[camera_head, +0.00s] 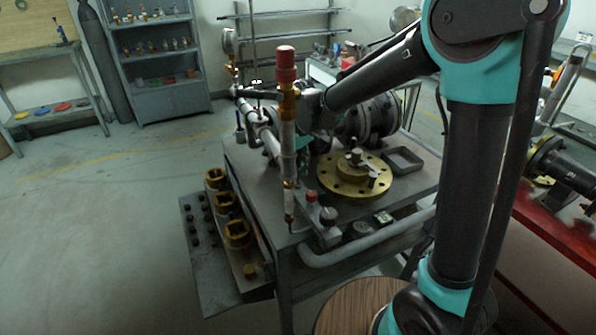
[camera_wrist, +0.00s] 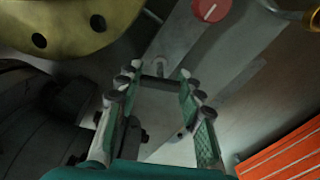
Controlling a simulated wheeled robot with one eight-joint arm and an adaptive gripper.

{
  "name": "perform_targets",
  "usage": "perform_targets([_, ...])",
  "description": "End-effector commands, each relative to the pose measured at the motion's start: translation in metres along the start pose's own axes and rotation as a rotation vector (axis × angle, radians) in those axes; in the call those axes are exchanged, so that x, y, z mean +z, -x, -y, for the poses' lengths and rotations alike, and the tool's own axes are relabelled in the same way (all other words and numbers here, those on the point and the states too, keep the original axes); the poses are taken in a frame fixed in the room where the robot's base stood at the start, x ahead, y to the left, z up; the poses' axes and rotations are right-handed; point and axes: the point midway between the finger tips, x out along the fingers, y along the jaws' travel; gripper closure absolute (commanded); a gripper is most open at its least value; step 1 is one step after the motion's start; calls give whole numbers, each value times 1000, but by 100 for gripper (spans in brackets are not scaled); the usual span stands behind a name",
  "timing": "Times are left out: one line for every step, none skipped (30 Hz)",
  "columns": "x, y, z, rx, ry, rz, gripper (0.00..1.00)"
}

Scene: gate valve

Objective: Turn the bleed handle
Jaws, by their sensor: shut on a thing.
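In the wrist view, my gripper (camera_wrist: 157,80) has its two teal-padded fingers on either side of a short dark crossbar (camera_wrist: 165,84) with a pale stem. This bar looks like the bleed handle, and its ends meet the fingertips. The fingers are shut on it with a gap the width of the bar. In the head view, my arm reaches to the cart from the right. My gripper there is mostly hidden behind the upright pipe (camera_head: 287,140) with a red cap (camera_head: 286,64), and I cannot make out the handle.
The grey cart (camera_head: 248,163) carries a brass flange (camera_head: 336,187), a dark tray (camera_head: 403,160) and a small block with a red knob (camera_head: 311,196). The red knob also shows in the wrist view (camera_wrist: 211,9). Brass nuts (camera_head: 225,202) sit on the side shelf. The floor at left is clear.

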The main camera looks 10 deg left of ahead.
Motion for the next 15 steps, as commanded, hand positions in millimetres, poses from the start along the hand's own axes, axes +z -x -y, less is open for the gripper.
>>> perform_targets([0, 0, 0, 0, -39, -1, 92])
perform_targets([0, 0, 0, 0, -65, -1, 92])
perform_targets([0, 0, 0, 0, -98, -1, 92])
perform_targets([0, 0, 0, 0, -121, -1, 92])
perform_targets([0, 0, 0, 0, -143, -1, 92])
perform_targets([0, 0, 0, 0, -172, -1, 92])
perform_targets([0, 0, 0, 0, -194, -1, 92])
perform_targets([0, 0, 0, 0, -213, -1, 92])
perform_targets([0, 0, 0, 0, -238, -1, 92])
perform_targets([0, 0, 0, 0, -255, -1, 92])
perform_targets([0, 0, 0, 0, -271, -1, 92])
perform_targets([0, 0, 0, 0, -291, -1, 92])
perform_targets([0, 0, 0, 0, -305, -1, 92])
perform_targets([0, 0, 0, 0, -317, -1, 92])
perform_targets([0, 0, 0, 0, -332, -1, 92])
